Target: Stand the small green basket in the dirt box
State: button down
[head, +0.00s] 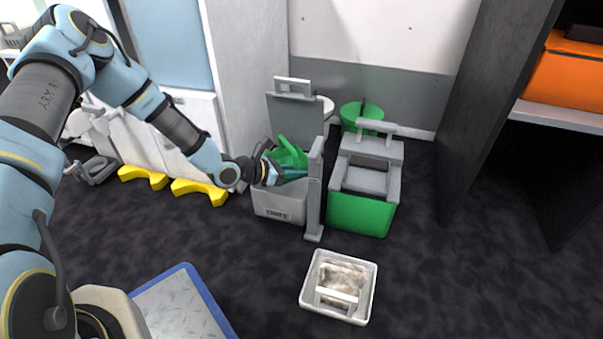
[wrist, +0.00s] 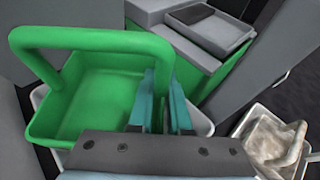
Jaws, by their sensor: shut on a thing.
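The small green basket (head: 289,154) is in my gripper (head: 283,174), over the open top of a grey box (head: 278,206) with a raised lid. In the wrist view the basket (wrist: 95,100) shows its open, empty inside and arched handle. The teal fingers of my gripper (wrist: 165,110) are shut at its right side, by the handle's foot. A pale rim (wrist: 42,97) shows around and below the basket there. I cannot tell whether the basket touches the box's floor. The grey box has a front label too small to read, so I cannot confirm it is the dirt box.
A green box with a grey top (head: 362,208) stands just right, past a grey post (head: 315,195). A white tub (head: 308,292) with brownish-white contents sits on the dark floor in front. Yellow pieces (head: 199,190) lie left. A dark cabinet wall (head: 495,110) stands right.

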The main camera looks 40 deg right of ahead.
jog(key=shift+f, duration=0.1)
jog(key=shift+f, duration=0.15)
jog(key=c, duration=0.9)
grip_release()
jog(key=shift+o, duration=0.2)
jog(key=shift+r, duration=0.35)
jog(key=p+v, duration=0.5)
jog(key=v, duration=0.7)
